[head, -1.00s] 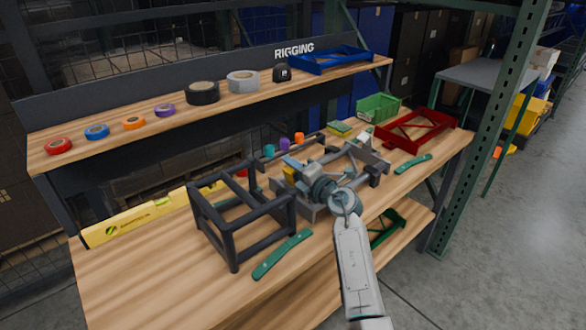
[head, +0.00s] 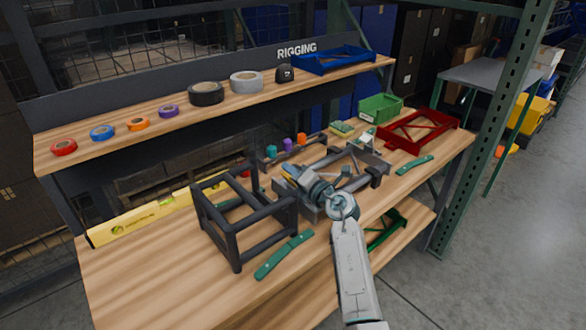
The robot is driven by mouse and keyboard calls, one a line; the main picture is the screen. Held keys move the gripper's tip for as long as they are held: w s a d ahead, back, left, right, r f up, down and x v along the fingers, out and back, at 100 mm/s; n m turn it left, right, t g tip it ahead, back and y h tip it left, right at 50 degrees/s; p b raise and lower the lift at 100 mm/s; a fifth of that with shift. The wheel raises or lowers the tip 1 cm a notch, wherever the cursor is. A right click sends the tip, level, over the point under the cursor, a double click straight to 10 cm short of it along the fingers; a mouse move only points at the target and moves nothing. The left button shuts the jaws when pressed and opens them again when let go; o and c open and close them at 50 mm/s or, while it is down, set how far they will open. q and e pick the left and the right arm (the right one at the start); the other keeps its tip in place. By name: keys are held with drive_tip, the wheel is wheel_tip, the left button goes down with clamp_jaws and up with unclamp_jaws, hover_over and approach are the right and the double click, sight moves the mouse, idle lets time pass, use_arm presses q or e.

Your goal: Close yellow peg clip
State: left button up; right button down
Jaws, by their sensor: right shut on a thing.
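My right gripper (head: 288,178) reaches in from the lower right over the workbench, behind the dark open frame. It is shut at a small yellow piece, which looks like the yellow peg clip (head: 287,170). My gripper and wrist hide most of the clip, so its exact shape and whether its jaw is closed do not show. My left gripper is out of view.
The dark frame (head: 238,243) stands left of my arm, with a green strap (head: 285,254) in front. A grey frame (head: 360,160), green bin (head: 380,107) and red tray (head: 418,128) lie to the right. A yellow level (head: 140,219) lies at the left. The bench's front left is clear.

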drive_tip(key=c, duration=1.5)
unclamp_jaws()
drive_tip(key=shift+s+d, duration=0.1)
drive_tip(key=v, duration=1)
drive_tip(key=shift+s+d, duration=0.15)
drive_tip(key=shift+s, duration=0.1)
